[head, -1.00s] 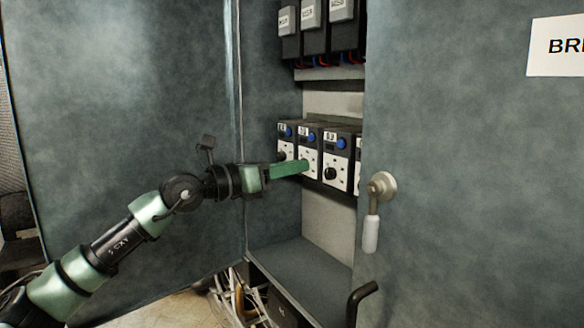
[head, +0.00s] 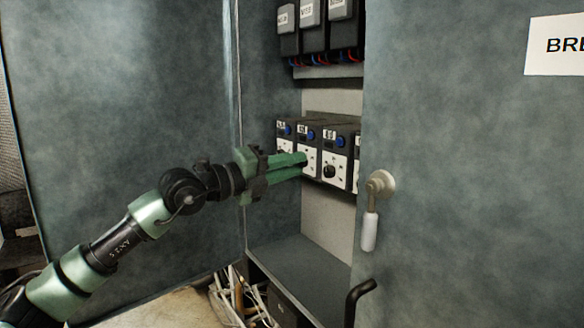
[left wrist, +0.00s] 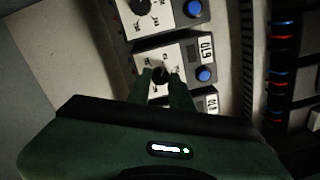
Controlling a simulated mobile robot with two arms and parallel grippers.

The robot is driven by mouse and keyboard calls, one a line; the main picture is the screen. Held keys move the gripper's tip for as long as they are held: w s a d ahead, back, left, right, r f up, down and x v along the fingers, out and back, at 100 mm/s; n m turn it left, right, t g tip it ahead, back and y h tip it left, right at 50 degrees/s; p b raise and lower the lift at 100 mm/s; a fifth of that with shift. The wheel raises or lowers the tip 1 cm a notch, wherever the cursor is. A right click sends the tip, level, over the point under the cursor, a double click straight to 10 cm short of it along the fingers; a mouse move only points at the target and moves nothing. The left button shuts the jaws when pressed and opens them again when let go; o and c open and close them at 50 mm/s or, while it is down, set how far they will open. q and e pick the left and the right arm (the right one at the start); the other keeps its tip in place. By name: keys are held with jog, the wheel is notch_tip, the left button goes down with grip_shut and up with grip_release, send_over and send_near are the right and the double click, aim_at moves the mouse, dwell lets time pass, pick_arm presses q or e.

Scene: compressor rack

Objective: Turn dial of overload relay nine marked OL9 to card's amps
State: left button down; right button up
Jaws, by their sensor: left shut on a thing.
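Overload relay OL9 (head: 311,150) is the second relay from the left in the cabinet's lower row. Its label in the left wrist view (left wrist: 206,47) appears upside down and seems to read OL9. Its black dial (left wrist: 159,76) sits on a white face beside a blue button (left wrist: 204,74). My left gripper (head: 304,166) reaches in from the left. Its green fingers are shut on the dial, one on each side, and hide it in the head view. They also show in the left wrist view (left wrist: 161,80). The dial's exact setting is too small to read. No amps card and no right gripper show.
Neighbouring relays (head: 337,160) stand close on both sides. A row of black units (head: 312,30) with wires hangs above. The cabinet's door (head: 450,200) with a handle (head: 372,215) stands to the right. The shelf (head: 300,275) below is clear.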

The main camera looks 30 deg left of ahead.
pick_arm(q)
jog(key=shift+r+n+y+b, duration=0.1)
jog(key=shift+n+y+b, duration=0.15)
jog(key=shift+n, duration=3.05)
jog(key=shift+r+n+y+b, duration=0.15)
jog(key=shift+n+b, duration=0.2)
jog(key=shift+n, duration=2.95)
jog(key=shift+f, duration=0.1)
jog(key=c, duration=1.3)
grip_release()
jog(key=shift+o, duration=0.2)
jog(key=shift+s+f, duration=0.1)
